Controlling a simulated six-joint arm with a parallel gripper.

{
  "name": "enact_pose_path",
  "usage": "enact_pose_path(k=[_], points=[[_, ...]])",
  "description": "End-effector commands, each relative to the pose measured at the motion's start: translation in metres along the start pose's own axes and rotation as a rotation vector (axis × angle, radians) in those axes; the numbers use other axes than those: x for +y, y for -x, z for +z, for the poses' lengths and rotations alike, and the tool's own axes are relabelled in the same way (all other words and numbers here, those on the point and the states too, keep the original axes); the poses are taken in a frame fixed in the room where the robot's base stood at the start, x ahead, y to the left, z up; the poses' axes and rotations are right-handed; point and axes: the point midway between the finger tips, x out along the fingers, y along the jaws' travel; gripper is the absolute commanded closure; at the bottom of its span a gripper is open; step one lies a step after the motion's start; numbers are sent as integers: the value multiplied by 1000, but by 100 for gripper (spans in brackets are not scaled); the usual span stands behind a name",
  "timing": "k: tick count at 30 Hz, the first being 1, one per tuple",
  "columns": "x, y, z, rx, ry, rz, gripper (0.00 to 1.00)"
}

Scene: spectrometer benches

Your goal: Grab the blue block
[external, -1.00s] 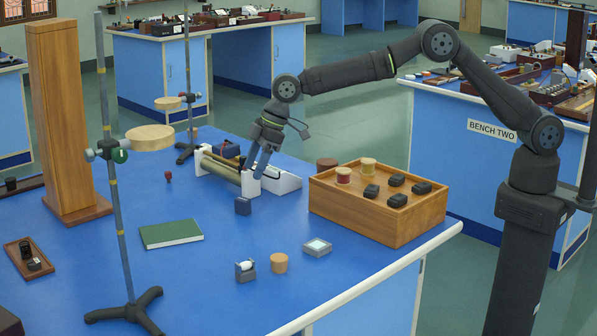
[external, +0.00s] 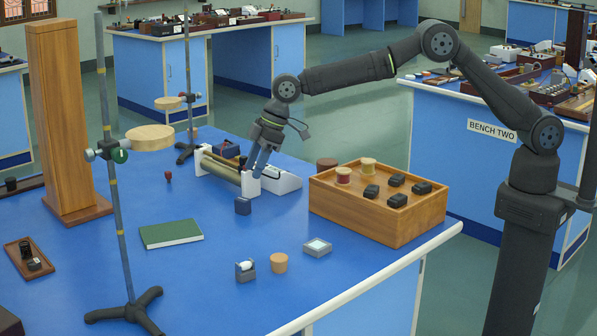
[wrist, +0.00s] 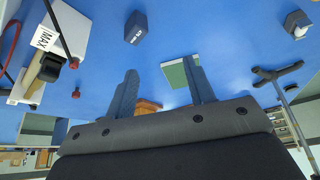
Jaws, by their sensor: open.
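The blue block (external: 243,205) is a small dark blue cube on the blue bench top, in front of the long apparatus. In the wrist view the block (wrist: 137,27) is near the top, left of centre, with a small white marking on one face. My gripper (external: 257,175) is above the bench, behind and slightly right of the block in the external view. In the wrist view my gripper (wrist: 161,66) has its two fingers wide apart, with nothing between them and the block beyond the tips. The external view does not show the fingertips clearly.
The long apparatus (external: 222,170) with white ends stands close to my gripper. A wooden box (external: 400,228) with spools and dark blocks is to the right. Bench around the block's front is clear.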

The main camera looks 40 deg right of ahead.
Motion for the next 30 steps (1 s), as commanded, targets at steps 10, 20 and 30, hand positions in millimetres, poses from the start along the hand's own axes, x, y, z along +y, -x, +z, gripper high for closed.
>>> enact_pose_path(k=[10,20,30], points=[[-12,8,1,-61,485,40,51],[-25,24,3,-209,1299,60,51],[-34,43,2,-391,2029,5,51]])
